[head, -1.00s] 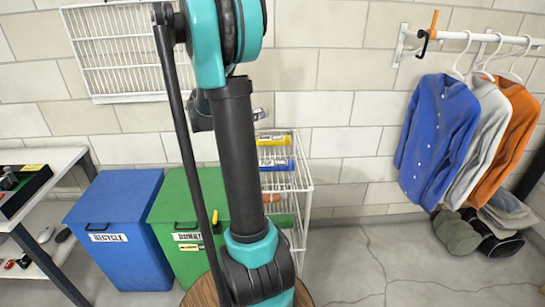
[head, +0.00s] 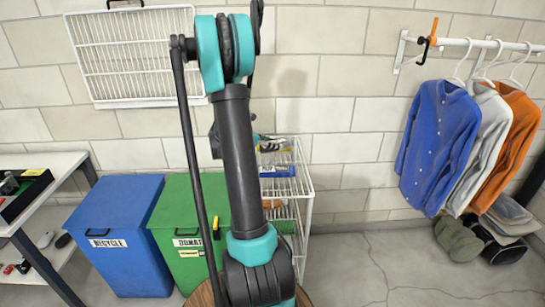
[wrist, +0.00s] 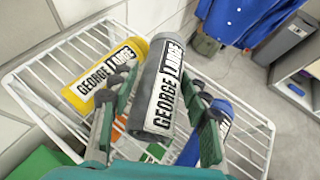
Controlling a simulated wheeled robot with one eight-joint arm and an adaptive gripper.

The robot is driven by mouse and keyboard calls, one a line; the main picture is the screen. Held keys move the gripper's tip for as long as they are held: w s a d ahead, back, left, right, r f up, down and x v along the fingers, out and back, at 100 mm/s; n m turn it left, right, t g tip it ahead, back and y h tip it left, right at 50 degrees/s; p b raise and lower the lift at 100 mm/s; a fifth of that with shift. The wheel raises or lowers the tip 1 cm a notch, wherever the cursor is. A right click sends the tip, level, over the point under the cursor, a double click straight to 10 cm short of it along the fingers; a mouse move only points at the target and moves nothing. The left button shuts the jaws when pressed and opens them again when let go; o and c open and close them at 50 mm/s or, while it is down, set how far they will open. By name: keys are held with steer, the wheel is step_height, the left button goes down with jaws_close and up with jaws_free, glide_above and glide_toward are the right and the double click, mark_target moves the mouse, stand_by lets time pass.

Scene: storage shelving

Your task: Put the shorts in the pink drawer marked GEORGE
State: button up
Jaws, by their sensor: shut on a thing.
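In the wrist view my gripper (wrist: 166,92) is shut on a grey cloth roll (wrist: 153,116) with a white label reading GEORGE and LARGE. The roll is between the two fingers, over the top of a white wire rack (wrist: 50,110). I cannot tell from its rolled shape whether it is the shorts. A yellow roll (wrist: 76,92) with the same kind of label lies on the rack to the left. A blue roll (wrist: 217,118) is to the right, partly behind a finger. In the head view my gripper (head: 268,146) is at the rack top. No pink drawer shows.
The wire rack (head: 303,180) stands by the wall. A blue RECYCLE bin (head: 120,205) and a green DONATE bin (head: 180,210) stand to its left. Shirts (head: 440,140) hang from a wall rail at right. The floor (head: 370,270) right of the rack is clear.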

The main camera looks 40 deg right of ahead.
mark_target(272, 162)
steer(key=shift+f, duration=3)
steer(key=o, duration=1.3)
steer(key=shift+f, duration=0.1)
